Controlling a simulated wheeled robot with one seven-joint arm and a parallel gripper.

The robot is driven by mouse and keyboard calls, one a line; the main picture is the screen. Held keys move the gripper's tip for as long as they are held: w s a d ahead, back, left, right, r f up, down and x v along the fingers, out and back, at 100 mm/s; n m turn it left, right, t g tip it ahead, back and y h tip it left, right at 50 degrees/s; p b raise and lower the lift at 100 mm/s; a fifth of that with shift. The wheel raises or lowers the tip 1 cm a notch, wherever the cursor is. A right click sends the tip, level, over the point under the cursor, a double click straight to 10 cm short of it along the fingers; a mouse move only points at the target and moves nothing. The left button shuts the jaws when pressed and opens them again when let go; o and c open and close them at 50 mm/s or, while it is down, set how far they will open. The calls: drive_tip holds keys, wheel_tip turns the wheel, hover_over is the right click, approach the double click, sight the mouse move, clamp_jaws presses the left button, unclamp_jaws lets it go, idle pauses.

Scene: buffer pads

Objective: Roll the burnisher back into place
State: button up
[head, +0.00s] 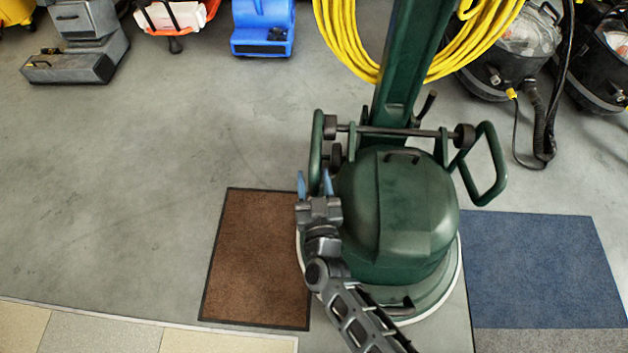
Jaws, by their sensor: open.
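The burnisher (405,215) is a green floor machine with a domed housing and a round base. A green column rises from it, with a coiled yellow cord (345,45). It stands upright between a brown mat (255,255) and a blue mat (540,265), and its base covers part of the brown mat's right edge in the picture. It has green loop handles at left (316,140) and right (497,165). My gripper (313,185) is open at the lower end of the left loop. Its blue fingertips show on either side of that loop; contact is not clear.
Behind stand a grey machine (75,60), an orange one (175,20), a blue blower (263,30) and black vacuums (500,65) with a hose at right. Bare grey floor lies open at left. Pale tiles (90,330) border the front left.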

drive_tip(key=shift+c, duration=0.3)
clamp_jaws()
idle(0.3)
